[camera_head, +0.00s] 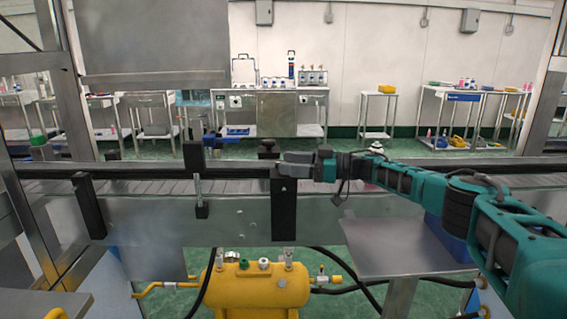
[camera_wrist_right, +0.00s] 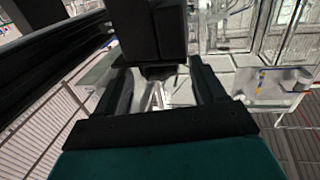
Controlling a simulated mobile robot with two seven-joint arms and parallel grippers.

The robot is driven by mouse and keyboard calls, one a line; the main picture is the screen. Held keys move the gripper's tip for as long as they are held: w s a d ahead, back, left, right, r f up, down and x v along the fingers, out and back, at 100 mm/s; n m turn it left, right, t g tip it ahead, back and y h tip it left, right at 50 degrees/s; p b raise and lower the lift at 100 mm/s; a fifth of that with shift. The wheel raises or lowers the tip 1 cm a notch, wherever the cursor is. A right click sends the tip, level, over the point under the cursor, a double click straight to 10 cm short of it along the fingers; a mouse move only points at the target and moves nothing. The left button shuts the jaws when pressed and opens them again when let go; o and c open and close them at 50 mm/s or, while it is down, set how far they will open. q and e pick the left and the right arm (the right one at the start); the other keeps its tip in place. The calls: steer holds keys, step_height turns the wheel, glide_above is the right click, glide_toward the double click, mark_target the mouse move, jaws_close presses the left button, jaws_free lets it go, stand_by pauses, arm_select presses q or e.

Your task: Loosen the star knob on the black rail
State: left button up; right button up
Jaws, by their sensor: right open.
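The black rail (camera_head: 140,172) runs along the conveyor in the head view and crosses the upper left of the right wrist view (camera_wrist_right: 50,60). A black upright block (camera_head: 284,205) stands at the rail, and a black block also fills the top middle of the wrist view (camera_wrist_right: 155,32). A small dark part (camera_wrist_right: 160,72), possibly the star knob, shows below that block; its star shape cannot be made out. My right gripper (camera_head: 284,166) is at the top of the upright block. In the wrist view its open fingers (camera_wrist_right: 160,80) lie either side of the dark part; contact is unclear.
Other black blocks (camera_head: 90,205) and a clamp post (camera_head: 202,211) stand along the rail to the left. A yellow tank (camera_head: 255,290) with hoses is below the conveyor. A grey metal table (camera_head: 400,248) stands under my right arm.

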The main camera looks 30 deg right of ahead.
steer(key=v, duration=1)
steer(key=shift+s+d, duration=0.1)
